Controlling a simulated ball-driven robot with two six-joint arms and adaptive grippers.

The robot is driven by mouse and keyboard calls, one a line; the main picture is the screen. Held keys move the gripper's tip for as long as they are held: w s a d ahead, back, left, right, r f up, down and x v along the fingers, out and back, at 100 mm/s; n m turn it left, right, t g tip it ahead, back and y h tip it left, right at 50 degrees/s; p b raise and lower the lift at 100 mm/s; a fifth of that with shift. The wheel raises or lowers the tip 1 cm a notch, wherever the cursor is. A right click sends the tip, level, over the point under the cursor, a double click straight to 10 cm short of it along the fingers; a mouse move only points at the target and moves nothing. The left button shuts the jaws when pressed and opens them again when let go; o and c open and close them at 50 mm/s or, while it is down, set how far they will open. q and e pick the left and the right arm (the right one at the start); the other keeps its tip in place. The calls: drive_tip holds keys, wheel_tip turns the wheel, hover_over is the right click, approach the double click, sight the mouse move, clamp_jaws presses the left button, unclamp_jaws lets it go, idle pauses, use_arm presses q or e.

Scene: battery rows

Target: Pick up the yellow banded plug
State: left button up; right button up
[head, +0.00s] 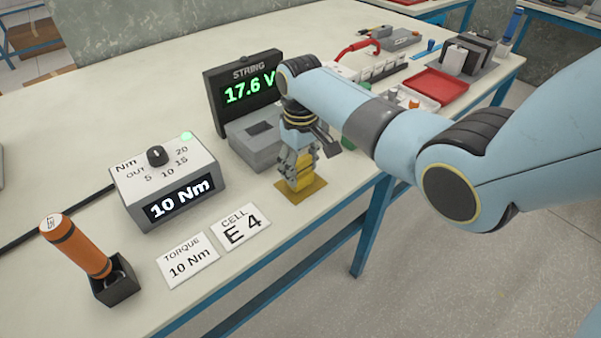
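A yellow block-like piece (301,184), which looks like the yellow banded plug, stands on a flat gold-brown pad (316,187) near the table's front edge. My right gripper (298,172) points down over it from above, with its fingers around the upper part of the yellow piece. The fingers hide much of it, and no band can be made out. I cannot tell whether the fingers press on it or stand slightly apart. My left gripper is not in view.
A torque box (168,178) reading 10 Nm, an orange driver (76,246) in a black holder, and TORQUE and CELL cards (240,227) lie to the left. A red tray (436,86) lies farther right.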

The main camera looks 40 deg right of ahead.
drive_tip(key=c, duration=0.6)
drive_tip(key=shift+r, duration=0.1)
